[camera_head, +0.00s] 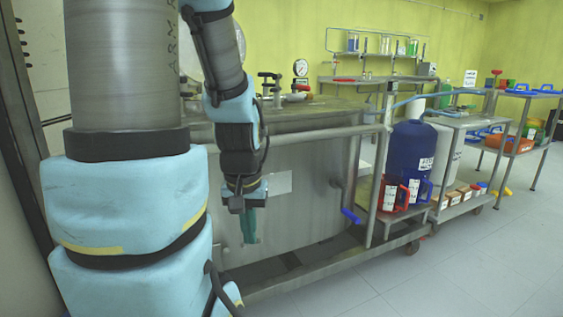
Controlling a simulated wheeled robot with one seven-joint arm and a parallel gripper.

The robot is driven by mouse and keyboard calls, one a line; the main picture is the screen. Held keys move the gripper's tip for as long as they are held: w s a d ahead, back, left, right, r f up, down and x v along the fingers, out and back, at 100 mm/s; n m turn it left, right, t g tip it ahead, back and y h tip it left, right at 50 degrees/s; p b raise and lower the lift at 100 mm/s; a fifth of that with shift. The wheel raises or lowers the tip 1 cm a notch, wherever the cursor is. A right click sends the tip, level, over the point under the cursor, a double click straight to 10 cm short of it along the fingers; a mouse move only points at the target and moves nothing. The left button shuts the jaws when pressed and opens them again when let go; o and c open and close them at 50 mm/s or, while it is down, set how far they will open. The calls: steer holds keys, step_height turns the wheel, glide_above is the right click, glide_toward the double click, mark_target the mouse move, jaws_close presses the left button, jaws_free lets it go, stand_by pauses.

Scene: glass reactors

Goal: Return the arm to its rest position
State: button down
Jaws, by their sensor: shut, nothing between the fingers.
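My arm fills the left of the head view, with light blue covers and grey links. Its end hangs down, and my gripper (250,238) points at the floor in front of the steel reactor vessel (300,205). The greenish fingers are close together, shut with nothing seen between them. The gripper appears clear of the vessel wall, though the exact gap cannot be told.
A steel frame on wheels carries the vessel, with a rail (330,133) in front. A blue drum (411,155) and red containers (392,196) stand to its right. A cart (520,125) is farther right. The floor (475,255) at front right is clear.

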step_height(320, 180, up, 26)
steer(key=p, duration=2.4)
steer(key=shift+r, duration=0.25)
